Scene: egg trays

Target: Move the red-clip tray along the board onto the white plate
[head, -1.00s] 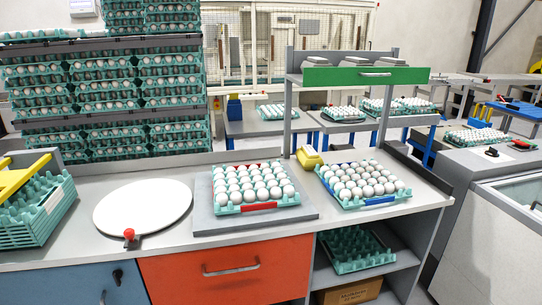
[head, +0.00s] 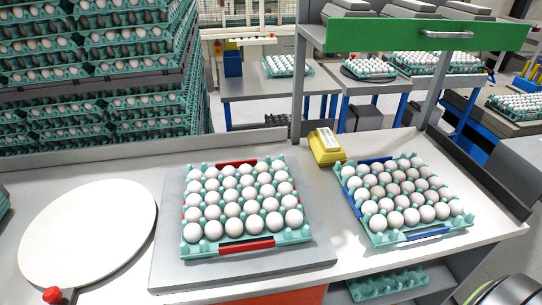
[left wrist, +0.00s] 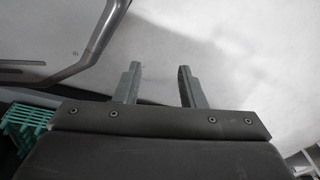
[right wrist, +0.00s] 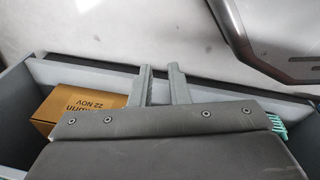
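The red-clip tray (head: 247,245) is a teal egg tray with red clips, full of white eggs. It sits on the grey board (head: 171,274) in the middle of the counter. The round white plate (head: 88,232) lies to the left of the board and is empty. My left gripper (left wrist: 158,75) shows in the left wrist view with its two fingers apart and nothing between them. My right gripper (right wrist: 161,75) shows in the right wrist view, fingers also apart and empty. Neither gripper shows in the head view.
A blue-clip egg tray (head: 425,234) stands right of the board. A yellow device (head: 326,146) sits behind, between the trays. A red knob (head: 53,295) is at the plate's front edge. A cardboard box (right wrist: 85,105) lies below.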

